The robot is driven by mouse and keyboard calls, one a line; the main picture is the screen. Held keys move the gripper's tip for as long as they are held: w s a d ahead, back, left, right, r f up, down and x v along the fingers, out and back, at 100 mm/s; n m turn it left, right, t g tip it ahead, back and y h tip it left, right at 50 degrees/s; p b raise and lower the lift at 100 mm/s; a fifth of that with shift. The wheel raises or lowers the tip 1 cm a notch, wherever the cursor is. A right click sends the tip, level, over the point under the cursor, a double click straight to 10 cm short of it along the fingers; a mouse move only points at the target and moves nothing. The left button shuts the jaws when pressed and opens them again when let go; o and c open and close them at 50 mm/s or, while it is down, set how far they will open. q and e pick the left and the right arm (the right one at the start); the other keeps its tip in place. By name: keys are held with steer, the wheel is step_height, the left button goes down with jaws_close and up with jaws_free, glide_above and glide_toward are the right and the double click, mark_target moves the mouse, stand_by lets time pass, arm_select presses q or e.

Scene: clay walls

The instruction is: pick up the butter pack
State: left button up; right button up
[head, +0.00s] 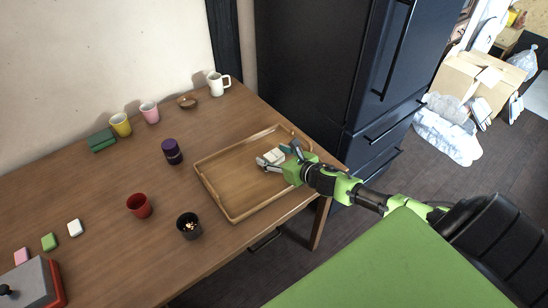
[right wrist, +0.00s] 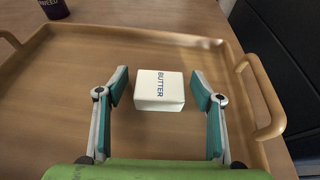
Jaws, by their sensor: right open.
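The butter pack (right wrist: 160,90) is a small cream-white block with "BUTTER" printed on it. It lies in the wooden tray (right wrist: 80,58), and in the head view the pack (head: 274,156) shows near the tray's right end. My right gripper (right wrist: 161,90) is open, with one teal-padded finger on each side of the pack and a gap on both sides. In the head view the right gripper (head: 277,155) reaches over the tray from the right and partly hides the pack. My left gripper is not in view.
A purple jar (head: 172,151) and a dark cup (head: 188,226) stand left of the tray (head: 213,194). A dark fridge (head: 310,70) is beyond the table.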

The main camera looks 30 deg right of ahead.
steer(key=c, duration=1.2)
steer(key=shift+c, duration=0.2)
steer(key=shift+r, duration=0.15)
